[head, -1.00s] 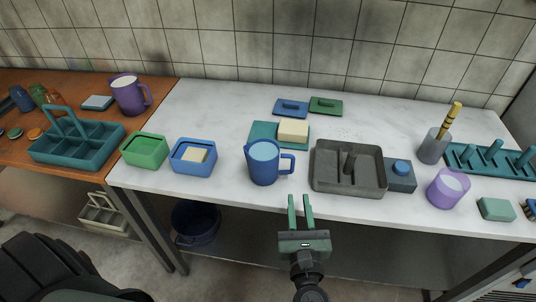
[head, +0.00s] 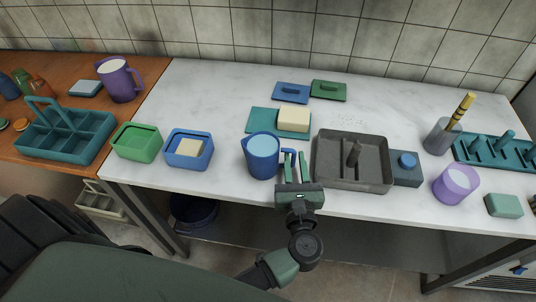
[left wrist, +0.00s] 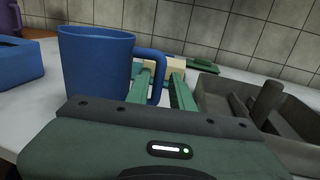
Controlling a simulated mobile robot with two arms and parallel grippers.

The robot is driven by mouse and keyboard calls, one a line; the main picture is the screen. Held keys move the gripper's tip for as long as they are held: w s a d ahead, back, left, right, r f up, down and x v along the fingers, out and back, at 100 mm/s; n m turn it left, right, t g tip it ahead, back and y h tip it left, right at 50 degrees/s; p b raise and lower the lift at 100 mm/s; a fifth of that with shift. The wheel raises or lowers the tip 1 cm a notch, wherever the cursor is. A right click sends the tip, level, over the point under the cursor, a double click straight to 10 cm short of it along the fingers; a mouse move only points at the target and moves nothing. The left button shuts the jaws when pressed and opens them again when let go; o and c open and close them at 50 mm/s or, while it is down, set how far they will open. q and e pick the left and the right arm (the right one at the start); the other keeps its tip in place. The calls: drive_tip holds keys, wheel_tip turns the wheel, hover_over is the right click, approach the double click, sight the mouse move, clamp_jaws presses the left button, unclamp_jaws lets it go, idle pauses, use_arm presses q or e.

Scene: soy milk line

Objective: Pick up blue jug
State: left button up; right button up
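The blue jug (head: 262,156) stands upright on the white counter, filled with something pale blue, its handle on the right. In the left wrist view the jug (left wrist: 92,65) is at the left, with its handle (left wrist: 158,66) near the fingers. My left gripper (head: 295,166) is open at the handle. Its green fingers appear to lie on either side of the handle's outer bar, with a gap between them. I cannot tell whether either finger touches it. My right gripper is not in view.
A grey tray (head: 325,176) with an upright post stands close right of the gripper. A teal mat (head: 262,121) with a cream block (head: 294,119) lies behind. A blue box (head: 180,160) is left of the jug. A purple cup (head: 455,185) stands farther right.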

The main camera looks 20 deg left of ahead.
use_arm(q)
drive_tip(key=p+x, duration=0.1)
drive_tip(key=x, duration=0.3)
drive_tip(key=shift+a, duration=0.1)
drive_tip(key=shift+s, duration=0.1)
clamp_jaws()
drive_tip(key=shift+r, duration=0.1)
idle(1.1)
